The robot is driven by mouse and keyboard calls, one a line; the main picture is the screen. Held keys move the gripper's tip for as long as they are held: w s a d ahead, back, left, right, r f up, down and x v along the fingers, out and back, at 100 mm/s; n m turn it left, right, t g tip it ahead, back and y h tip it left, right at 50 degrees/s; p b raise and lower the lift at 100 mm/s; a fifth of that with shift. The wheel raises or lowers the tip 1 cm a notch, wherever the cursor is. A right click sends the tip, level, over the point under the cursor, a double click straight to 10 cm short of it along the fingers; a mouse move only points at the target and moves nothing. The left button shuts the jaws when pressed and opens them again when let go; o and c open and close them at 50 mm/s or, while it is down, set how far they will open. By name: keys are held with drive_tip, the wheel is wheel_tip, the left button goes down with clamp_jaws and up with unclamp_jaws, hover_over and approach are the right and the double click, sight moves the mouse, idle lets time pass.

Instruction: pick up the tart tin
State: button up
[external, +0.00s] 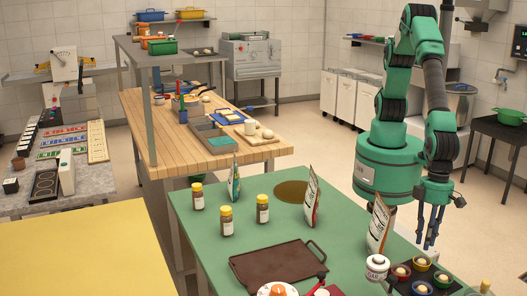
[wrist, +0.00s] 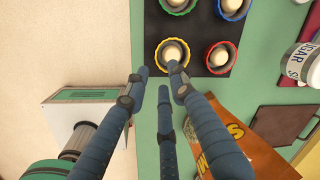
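Several small fluted tart tins, each holding a pale round lump, sit on a dark mat (external: 398,286). Which one is meant, I cannot tell. My gripper (external: 431,240) has three blue fingers pointing down, spread and empty. In the wrist view my gripper (wrist: 158,80) has its fingertips just below the yellowish tin; they appear apart from it.
A brown packet (wrist: 258,140) stands close to my fingers. A white labelled jar (external: 377,268) is left of the tins. The green table (external: 255,222) also holds a brown tray (external: 277,264), spice jars and upright packets. Open floor lies beyond the table's right edge.

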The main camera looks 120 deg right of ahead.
sight(421, 264)
drive_tip(key=shift+w+a+f+b, duration=0.15)
drive_tip(key=shift+f+b, duration=0.15)
drive_tip(key=shift+f, duration=0.55)
drive_tip(key=shift+w+d+f+b, duration=0.1)
drive_tip(key=shift+f+b, duration=0.15)
drive_tip(key=shift+f, duration=0.65)
drive_tip(key=shift+w+a+f+b, duration=0.15)
drive_tip(key=shift+f+b, duration=0.15)
drive_tip(key=shift+f, duration=0.55)
clamp_jaws()
